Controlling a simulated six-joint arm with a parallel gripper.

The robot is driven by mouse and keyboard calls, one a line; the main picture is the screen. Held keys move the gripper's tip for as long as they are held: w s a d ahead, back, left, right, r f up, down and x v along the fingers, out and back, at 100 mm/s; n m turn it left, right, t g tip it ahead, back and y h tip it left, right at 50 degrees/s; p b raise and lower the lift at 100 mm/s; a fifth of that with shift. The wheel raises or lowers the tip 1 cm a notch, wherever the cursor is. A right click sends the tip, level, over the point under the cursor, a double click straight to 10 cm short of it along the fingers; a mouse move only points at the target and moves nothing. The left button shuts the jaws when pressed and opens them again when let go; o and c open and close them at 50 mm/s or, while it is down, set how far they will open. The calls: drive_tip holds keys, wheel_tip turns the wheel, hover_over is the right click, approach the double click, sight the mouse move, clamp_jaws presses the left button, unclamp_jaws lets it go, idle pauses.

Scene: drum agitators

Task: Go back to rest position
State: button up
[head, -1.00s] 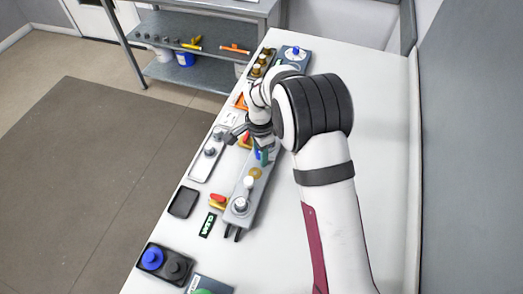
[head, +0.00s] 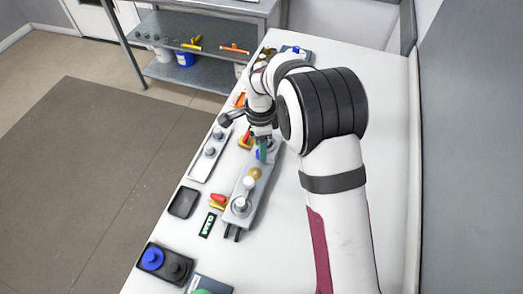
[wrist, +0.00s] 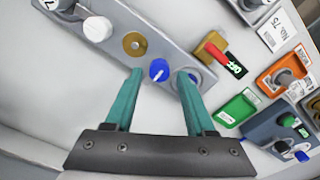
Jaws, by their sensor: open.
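In the wrist view, the fingertips are at a long grey panel (wrist: 185,50), with a small blue knob (wrist: 159,70) showing between the tips. The right fingertip overlaps a round fitting on the panel's end; I cannot tell if it touches. In the head view, my gripper (head: 263,152) is low over the far part of the same grey panel (head: 264,184), and my arm reaches over the table from the near right.
A white table (head: 345,60) carries the devices along its left edge. A red-handled yellow switch (wrist: 211,55), an orange box (wrist: 283,75) and a green box (wrist: 236,110) are near the gripper. The table's right side is clear apart from my arm.

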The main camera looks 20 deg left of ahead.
wheel_tip(320, 180, up, 2)
drive_tip(key=shift+r, duration=0.1)
idle(0.4)
drive_tip(key=s+d+r+n, duration=0.2)
drive_tip(key=s+d+r, duration=0.35)
drive_tip(key=d, duration=0.25)
drive_tip(key=s+d+r+n, duration=0.1)
drive_tip(key=s+d+r, duration=0.4)
drive_tip(key=d+r, duration=0.25)
drive_tip(key=s+d+n+y, duration=0.1)
drive_tip(key=s+d, duration=0.2)
drive_tip(key=s, duration=0.4)
drive_tip(key=s+d+n, duration=0.2)
drive_tip(key=s+d, duration=0.1)
drive_tip(key=s, duration=0.5)
drive_tip(key=shift+s+f+y, duration=0.15)
drive_tip(key=shift+f+y, duration=0.05)
drive_tip(key=shift+y, duration=0.2)
